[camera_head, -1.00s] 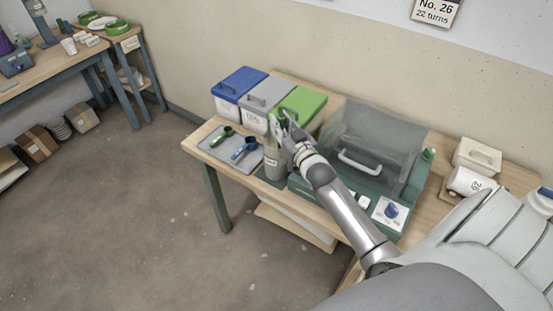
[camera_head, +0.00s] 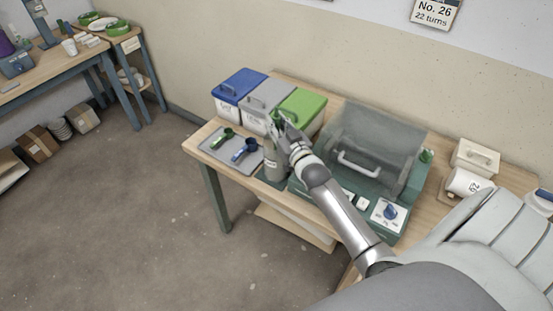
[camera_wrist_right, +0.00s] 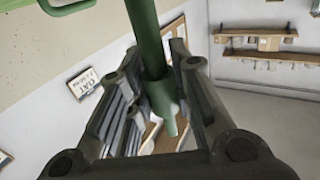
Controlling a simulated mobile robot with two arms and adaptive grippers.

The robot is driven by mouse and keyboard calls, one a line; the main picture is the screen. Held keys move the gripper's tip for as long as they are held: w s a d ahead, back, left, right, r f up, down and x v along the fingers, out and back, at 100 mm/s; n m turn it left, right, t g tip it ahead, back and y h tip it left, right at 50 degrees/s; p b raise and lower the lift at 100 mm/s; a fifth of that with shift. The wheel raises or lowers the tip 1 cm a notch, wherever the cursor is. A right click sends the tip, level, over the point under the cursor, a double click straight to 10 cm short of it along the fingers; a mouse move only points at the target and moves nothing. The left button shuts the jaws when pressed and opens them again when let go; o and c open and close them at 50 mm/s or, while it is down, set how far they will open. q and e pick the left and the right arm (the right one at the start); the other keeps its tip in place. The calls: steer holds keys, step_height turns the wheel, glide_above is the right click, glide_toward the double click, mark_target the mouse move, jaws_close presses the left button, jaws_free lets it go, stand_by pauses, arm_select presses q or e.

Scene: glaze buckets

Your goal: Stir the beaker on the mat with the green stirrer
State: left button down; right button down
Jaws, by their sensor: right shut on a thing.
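My right gripper (camera_head: 284,126) is above the grey beaker (camera_head: 271,160), which stands on a dark mat (camera_head: 266,181) at the table's front edge, left of the dark green machine. In the right wrist view my right gripper (camera_wrist_right: 158,95) is shut on the green stirrer (camera_wrist_right: 148,45), whose shaft runs between the fingers. In the head view the gripper hides most of the stirrer, and I cannot tell how deep its lower end is in the beaker. My left gripper is not in view.
Blue, grey and green lidded buckets (camera_head: 239,92) stand behind the beaker. A grey tray (camera_head: 236,159) with a green and a blue scoop lies to its left. The machine with a clear hood (camera_head: 372,135) stands close on the right. A white container (camera_head: 467,183) lies further right.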

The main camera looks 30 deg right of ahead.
mark_target(277, 106)
steer(key=shift+r+p, duration=4.45)
steer(key=shift+r, duration=3.3)
steer(key=shift+r, duration=2)
